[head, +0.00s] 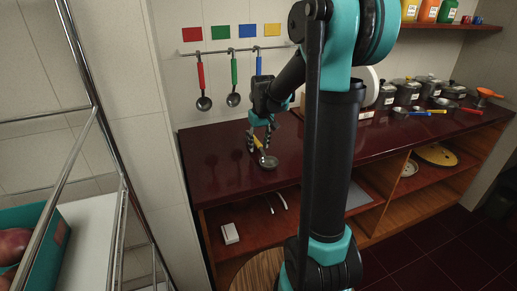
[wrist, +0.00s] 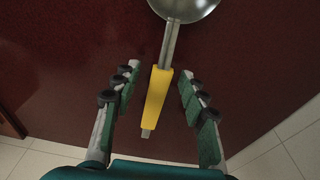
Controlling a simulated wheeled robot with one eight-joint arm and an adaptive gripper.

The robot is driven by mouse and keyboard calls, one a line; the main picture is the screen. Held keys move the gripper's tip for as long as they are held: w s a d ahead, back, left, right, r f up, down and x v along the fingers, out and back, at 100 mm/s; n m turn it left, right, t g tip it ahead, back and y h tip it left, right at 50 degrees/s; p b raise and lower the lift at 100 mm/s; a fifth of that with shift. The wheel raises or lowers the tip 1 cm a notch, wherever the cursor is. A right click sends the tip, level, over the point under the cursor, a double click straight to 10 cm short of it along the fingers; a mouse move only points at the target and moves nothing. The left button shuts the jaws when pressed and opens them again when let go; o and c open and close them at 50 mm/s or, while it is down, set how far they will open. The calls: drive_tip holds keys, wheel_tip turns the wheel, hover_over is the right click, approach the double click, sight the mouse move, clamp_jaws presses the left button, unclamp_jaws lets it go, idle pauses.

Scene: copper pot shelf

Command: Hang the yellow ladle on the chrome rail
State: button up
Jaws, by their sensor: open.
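The yellow ladle (head: 268,162) lies on the dark red counter (head: 212,150), with its metal bowl toward the front in the head view. In the wrist view its yellow handle (wrist: 157,98) lies between my fingers, and the bowl is cut off at the top edge. My gripper (head: 262,146) is open just above the handle. In the wrist view my gripper (wrist: 158,80) shows gaps on both sides of the handle. The chrome rail (head: 218,51) runs along the tiled wall behind the counter; my arm hides its right part.
Red (head: 201,78), green (head: 234,72) and blue (head: 258,68) handled ladles hang from the rail. Several lidded pots (head: 407,92) stand on the counter's right. A metal-framed rack (head: 108,150) stands at left.

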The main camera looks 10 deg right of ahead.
sight(259, 144)
drive_tip(key=shift+f, duration=0.35)
drive_tip(key=shift+c, duration=0.2)
clamp_jaws()
drive_tip(key=shift+r, duration=0.15)
wheel_tip(259, 144, up, 20)
idle(0.5)
